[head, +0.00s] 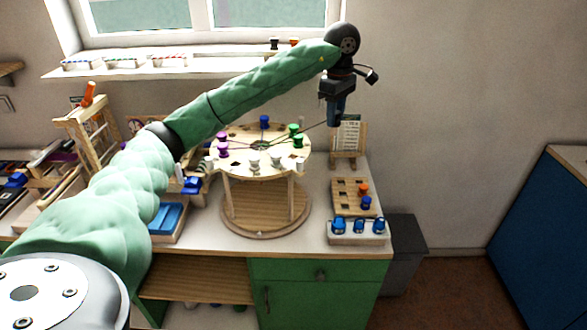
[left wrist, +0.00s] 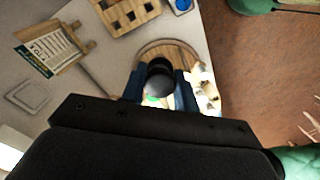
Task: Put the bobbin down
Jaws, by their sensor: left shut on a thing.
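My left gripper (head: 337,112) is above the right rear of the round wooden braiding stand (head: 262,165), pointing down. In the left wrist view its blue fingers (left wrist: 160,88) are shut on a black bobbin (left wrist: 160,74). The bobbin is hard to make out in the head view. A dark thread runs from the stand's centre to the gripper. My right gripper is not in view.
Right of the stand is a wooden holed board (head: 347,198) with an orange peg (head: 363,188) and a blue one (head: 366,203). A white rack (head: 357,239) with blue pieces stands before it. A pattern card (head: 349,133) stands behind the gripper. A wooden frame (head: 90,135) is left.

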